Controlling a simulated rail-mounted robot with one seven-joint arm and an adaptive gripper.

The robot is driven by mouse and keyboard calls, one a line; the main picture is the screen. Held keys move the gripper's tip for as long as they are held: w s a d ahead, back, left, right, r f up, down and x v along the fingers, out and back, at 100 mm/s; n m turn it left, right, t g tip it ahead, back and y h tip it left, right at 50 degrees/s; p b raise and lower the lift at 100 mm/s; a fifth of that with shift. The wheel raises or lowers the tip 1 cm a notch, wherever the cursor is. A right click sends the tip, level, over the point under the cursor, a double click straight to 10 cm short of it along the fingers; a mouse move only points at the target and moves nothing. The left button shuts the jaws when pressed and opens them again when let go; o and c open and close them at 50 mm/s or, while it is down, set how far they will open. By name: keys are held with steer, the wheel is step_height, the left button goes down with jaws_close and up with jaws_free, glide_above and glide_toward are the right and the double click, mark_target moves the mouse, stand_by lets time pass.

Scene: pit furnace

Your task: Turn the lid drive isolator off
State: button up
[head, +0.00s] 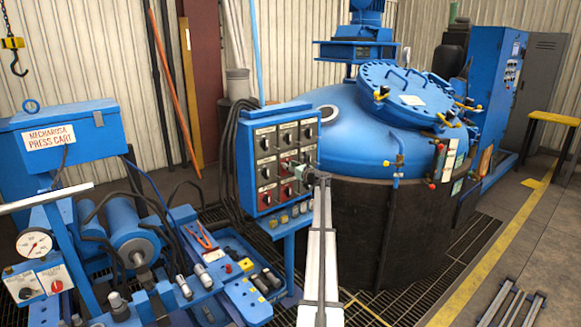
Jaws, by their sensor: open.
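The blue switch panel (255,157) stands on a post near the middle of the head view. It carries several grey plates with rotary switches in rows. Some handles look dark and others red, such as the red switch (266,199) at the lower left. The labels are too small to read, so I cannot tell which one is the lid drive isolator.
A large blue furnace vessel (350,125) with a bolted round lid (410,88) stands right behind the panel. A blue press cart (70,128) with cylinders and a gauge fills the left. A hook (14,55) hangs at the upper left.

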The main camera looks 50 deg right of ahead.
jaws_close()
steer(key=shift+f+n+b, duration=0.1)
steer(key=shift+n+b, duration=0.3)
steer(key=shift+b, duration=0.3)
steer(key=n+b, duration=0.5)
steer(key=b, duration=0.2)
steer(key=a+n+b, duration=0.1)
steer(key=n+b, duration=0.5)
steer(key=b, duration=0.2)
steer(key=f+n+b, duration=0.1)
steer(key=n+b, duration=0.5)
steer(key=b, duration=0.1)
steer(key=shift+w+a+f+b, duration=0.1)
steer(key=shift+w+a+b, duration=0.1)
steer(key=shift+b, duration=0.2)
jaws_free()
